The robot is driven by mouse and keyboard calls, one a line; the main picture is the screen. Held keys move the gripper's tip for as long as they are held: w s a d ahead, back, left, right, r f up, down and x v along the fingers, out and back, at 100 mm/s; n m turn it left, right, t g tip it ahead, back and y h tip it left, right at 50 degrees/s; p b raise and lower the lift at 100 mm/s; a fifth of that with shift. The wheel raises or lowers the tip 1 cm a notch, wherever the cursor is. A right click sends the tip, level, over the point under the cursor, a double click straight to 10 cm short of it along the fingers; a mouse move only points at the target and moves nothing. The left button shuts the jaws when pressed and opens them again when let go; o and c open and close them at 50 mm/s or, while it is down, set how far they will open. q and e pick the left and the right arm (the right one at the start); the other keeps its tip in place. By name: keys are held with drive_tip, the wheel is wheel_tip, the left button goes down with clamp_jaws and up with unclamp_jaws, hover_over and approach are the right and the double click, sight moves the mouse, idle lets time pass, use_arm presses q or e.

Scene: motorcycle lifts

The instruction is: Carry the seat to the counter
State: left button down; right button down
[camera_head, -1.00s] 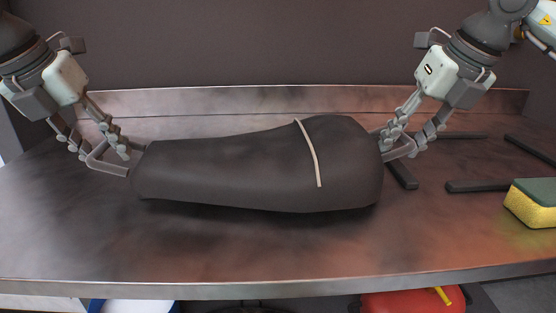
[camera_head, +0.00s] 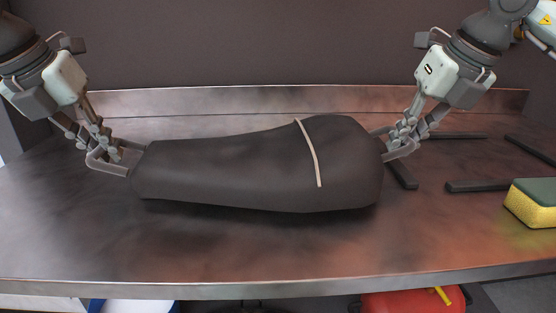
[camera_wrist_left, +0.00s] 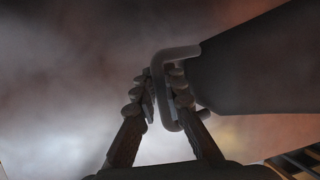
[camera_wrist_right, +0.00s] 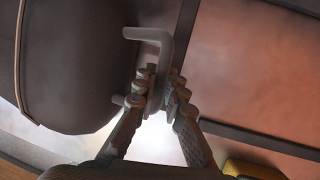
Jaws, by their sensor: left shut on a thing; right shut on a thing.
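The seat (camera_head: 240,175) is a long dark padded piece with a pale strap across its right part. It lies lengthwise over the metal counter (camera_head: 250,250), with a shadow along its lower edge. A grey handle (camera_head: 108,169) sticks out at its left end, and another handle (camera_head: 407,153) at its right end. My left gripper (camera_head: 112,152) is shut on the left handle, as the left wrist view shows (camera_wrist_left: 163,95). My right gripper (camera_head: 399,138) is shut on the right handle, seen also in the right wrist view (camera_wrist_right: 160,95). The seat's underside is hidden.
A yellow and green sponge (camera_head: 530,203) lies at the counter's right edge. Several dark flat bars, one of them near the sponge (camera_head: 485,186), lie right of the seat. A raised back edge (camera_head: 250,102) runs along the wall. The counter's front strip is clear.

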use_arm(q)
drive_tip(key=shift+w+r, duration=0.1)
drive_tip(key=shift+r, duration=0.1)
use_arm(e)
drive_tip(key=shift+r, duration=0.25)
